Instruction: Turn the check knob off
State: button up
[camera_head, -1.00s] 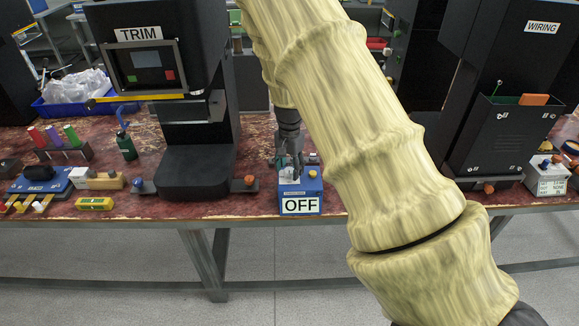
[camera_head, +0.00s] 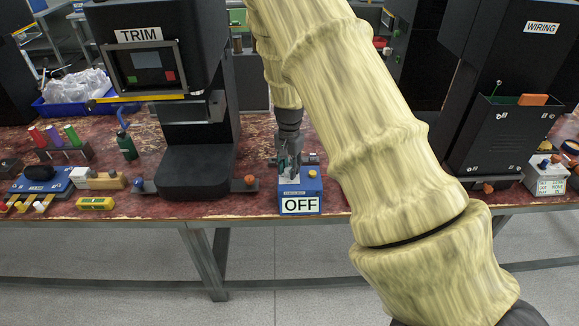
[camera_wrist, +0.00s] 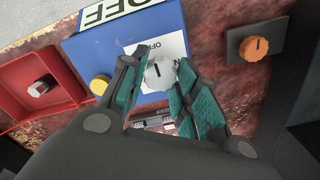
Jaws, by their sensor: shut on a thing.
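The blue box (camera_head: 313,190) with a white OFF plate (camera_head: 300,205) stands at the table's front edge in the head view. In the wrist view, its top carries the light grey check knob (camera_wrist: 158,73) with a dark pointer line. The line runs roughly up and down the picture, toward small lettering by the knob. My gripper (camera_wrist: 162,62) points down at the knob, with one teal-padded finger on each side, shut on it. In the head view, my gripper (camera_head: 289,172) is over the box and mostly hides the knob.
A yellow button (camera_head: 312,173) is on the same box. The black TRIM machine (camera_head: 190,172) stands to the left, the WIRING machine (camera_head: 500,135) to the right.

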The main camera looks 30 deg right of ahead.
aim_at(289, 169)
jog(key=o, duration=1)
jog(key=shift+c, duration=0.2)
jog(key=shift+w+r, duration=0.15)
jog(key=shift+r, duration=0.15)
jog(key=shift+o, duration=0.3)
notch_tip(289, 169, up, 11)
jog(key=shift+r, duration=0.2)
